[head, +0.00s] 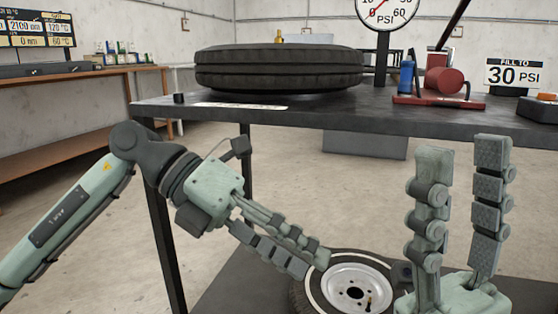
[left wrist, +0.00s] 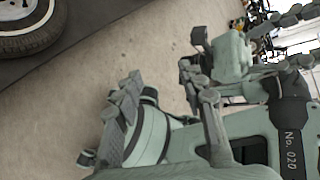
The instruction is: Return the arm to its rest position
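My left arm (head: 75,225) comes in from the left in the head view, bent at the wrist. My left gripper (head: 311,265) points down and to the right, in front of the table. Its two fingers (left wrist: 165,103) stand apart in the left wrist view, with nothing between their tips. My right gripper (head: 462,148) is at the lower right of the head view, fingers pointing up. Its fingers are spread with an empty gap between them. Most of my right arm is out of the head view.
A dark table (head: 320,116) carries a black tyre (head: 280,68), a gauge (head: 386,12), a red pump (head: 440,80) and a "30 PSI" sign (head: 513,76). A white-rimmed wheel (head: 345,286) lies low, near my left fingertips in the picture; it also shows in the left wrist view (left wrist: 28,25). A bench (head: 85,75) stands left.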

